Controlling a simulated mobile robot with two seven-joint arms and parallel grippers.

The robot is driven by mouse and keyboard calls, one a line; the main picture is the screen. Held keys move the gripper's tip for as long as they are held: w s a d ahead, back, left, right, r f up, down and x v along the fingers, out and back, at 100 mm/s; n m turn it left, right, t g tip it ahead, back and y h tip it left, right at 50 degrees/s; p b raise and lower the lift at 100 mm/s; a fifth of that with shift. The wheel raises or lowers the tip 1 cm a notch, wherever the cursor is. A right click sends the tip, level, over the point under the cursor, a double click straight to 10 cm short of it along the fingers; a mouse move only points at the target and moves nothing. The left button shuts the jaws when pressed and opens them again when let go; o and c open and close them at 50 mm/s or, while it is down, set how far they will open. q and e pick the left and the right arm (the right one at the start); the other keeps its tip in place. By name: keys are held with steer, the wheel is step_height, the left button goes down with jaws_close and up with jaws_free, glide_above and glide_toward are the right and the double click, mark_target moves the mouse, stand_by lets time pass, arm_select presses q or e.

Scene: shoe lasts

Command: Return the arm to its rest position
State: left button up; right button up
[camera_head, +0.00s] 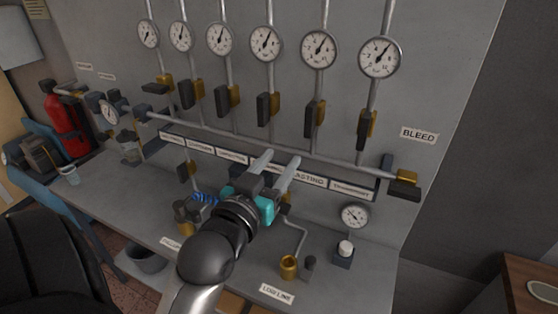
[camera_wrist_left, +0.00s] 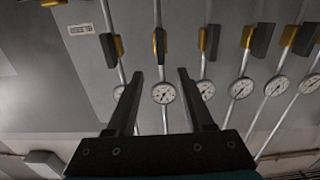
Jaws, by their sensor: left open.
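My left gripper (camera_head: 275,168) reaches toward the grey gauge panel (camera_head: 290,105) in the head view, in front of the row of labels. Its two fingers are apart with nothing between them. In the left wrist view the gripper (camera_wrist_left: 160,75) also shows open and empty. Behind its fingers are the panel, a round gauge (camera_wrist_left: 163,93) and pipes with dark-handled valves. I cannot tell from the pictures how far the fingertips are from the panel. My right gripper is not in view.
Several gauges (camera_head: 266,43) and valves (camera_head: 316,112) line the panel above a horizontal pipe. Below stands a grey bench (camera_head: 130,195) with a brass fitting (camera_head: 289,266) and a white-topped knob (camera_head: 345,248). A red extinguisher (camera_head: 66,122) is at left. A wooden cabinet (camera_head: 530,275) is at lower right.

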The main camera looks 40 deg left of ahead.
arm_select(q)
steer(key=s+d+f+m+g+h, duration=0.25)
steer(key=d+f+g, duration=0.4)
steer(key=f, duration=0.55)
steer(key=s+d+f+m+g+h, duration=0.1)
steer(key=s+d+f+g, duration=0.25)
steer(key=s+f, duration=0.35)
steer(key=s+d+f+m+g+h, duration=0.1)
steer(key=s+d+f+g, duration=0.1)
steer(key=s+f+g, duration=0.35)
step_height(320, 180, down, 32)
steer(key=s+f+b, duration=0.1)
steer(key=s+b, duration=0.2)
steer(key=b, duration=0.9)
steer(key=s+f+b, duration=0.4)
steer(key=s+f, duration=0.1)
steer(key=f, duration=0.3)
steer(key=s+a+f+b, duration=0.1)
steer(key=s+f+b, duration=0.3)
steer(key=f, duration=0.5)
steer(key=s+a+f+g+b, duration=0.1)
steer(key=s+f+b, duration=0.3)
steer(key=s+f, duration=0.2)
step_height(320, 180, down, 3)
steer(key=shift+s+a+r+m, duration=0.1)
steer(key=shift+s+a+m, duration=0.15)
steer(key=shift+m, duration=0.1)
steer(key=shift+y, duration=0.25)
